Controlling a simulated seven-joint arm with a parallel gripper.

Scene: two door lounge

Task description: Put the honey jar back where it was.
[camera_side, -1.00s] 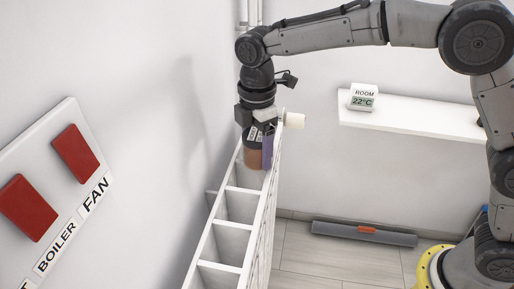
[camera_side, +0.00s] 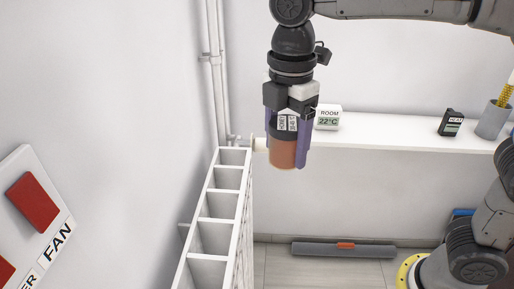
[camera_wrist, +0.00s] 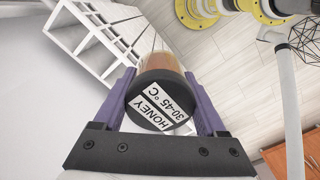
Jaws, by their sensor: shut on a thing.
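The honey jar (camera_side: 284,153) has a dark lid and an amber-brown body. My gripper (camera_side: 286,146) is shut on it, with one purple finger on each side, and holds it upright in the air. In the wrist view the jar's lid (camera_wrist: 157,103) faces the camera, with labels reading HONEY and 30-45 °C. In the side view the jar shows just right of the white radiator (camera_side: 216,207), in front of the wall shelf (camera_side: 400,140). Its exact height relative to the shelf is hard to tell. The radiator's open top also shows in the wrist view (camera_wrist: 85,39).
On the shelf stand a room thermometer (camera_side: 328,119) reading 22 °C, a small black device (camera_side: 451,123) and a grey cup (camera_side: 492,121) holding something yellow. A cream valve knob (camera_side: 260,144) juts from the radiator's far end. Pipes (camera_side: 213,80) rise behind it.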

